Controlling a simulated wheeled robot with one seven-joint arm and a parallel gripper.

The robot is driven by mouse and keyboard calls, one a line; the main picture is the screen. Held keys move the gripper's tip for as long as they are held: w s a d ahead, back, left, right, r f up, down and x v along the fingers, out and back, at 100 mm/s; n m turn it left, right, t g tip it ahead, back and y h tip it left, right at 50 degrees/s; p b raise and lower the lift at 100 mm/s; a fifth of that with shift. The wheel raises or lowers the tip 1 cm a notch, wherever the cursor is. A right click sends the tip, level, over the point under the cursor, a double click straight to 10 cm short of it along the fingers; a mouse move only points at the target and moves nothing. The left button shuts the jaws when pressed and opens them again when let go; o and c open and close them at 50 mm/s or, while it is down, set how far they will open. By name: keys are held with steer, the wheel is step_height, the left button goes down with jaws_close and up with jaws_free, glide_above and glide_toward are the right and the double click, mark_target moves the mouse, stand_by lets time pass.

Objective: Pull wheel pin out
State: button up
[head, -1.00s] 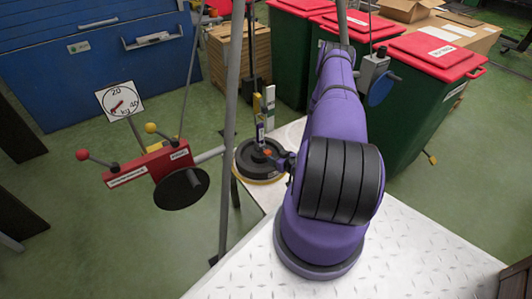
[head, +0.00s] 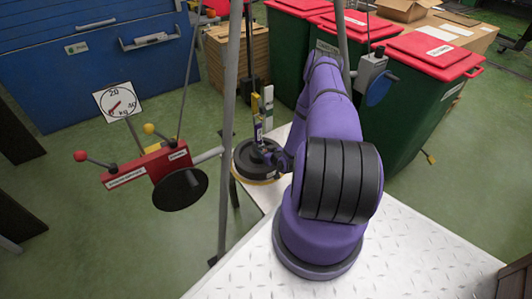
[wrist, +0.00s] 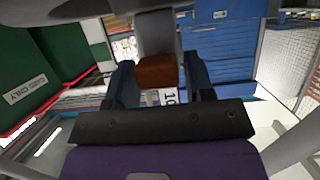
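The wheel pin appears to be the orange-brown block (wrist: 157,73) on a grey part in the wrist view. My gripper (wrist: 160,85) has its two dark fingers spread on either side of this block, with a narrow gap visible at the right finger. I see no clear grip on it. In the head view my gripper (head: 280,158) is at the right side of a dark round wheel (head: 244,163) with a yellow lower rim, at the white platform's edge. The pin is hidden there behind my gripper.
A red lever box (head: 148,167) with a black disc (head: 180,189) and a dial (head: 118,102) stands left of a grey pole (head: 229,130). Upright yellow and grey bars (head: 268,103) rise behind the wheel. Green bins with red lids (head: 430,55) stand behind my arm.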

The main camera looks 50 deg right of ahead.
jaws_close()
steer(key=s, duration=0.3)
steer(key=s+a, duration=0.1)
steer(key=s, duration=0.2)
steer(key=shift+a+f, duration=0.1)
steer(key=shift+a, duration=0.1)
steer(key=shift+o, duration=1.8)
jaws_free()
steer(key=v, duration=1)
steer(key=shift+s, duration=0.4)
steer(key=shift+a, duration=0.1)
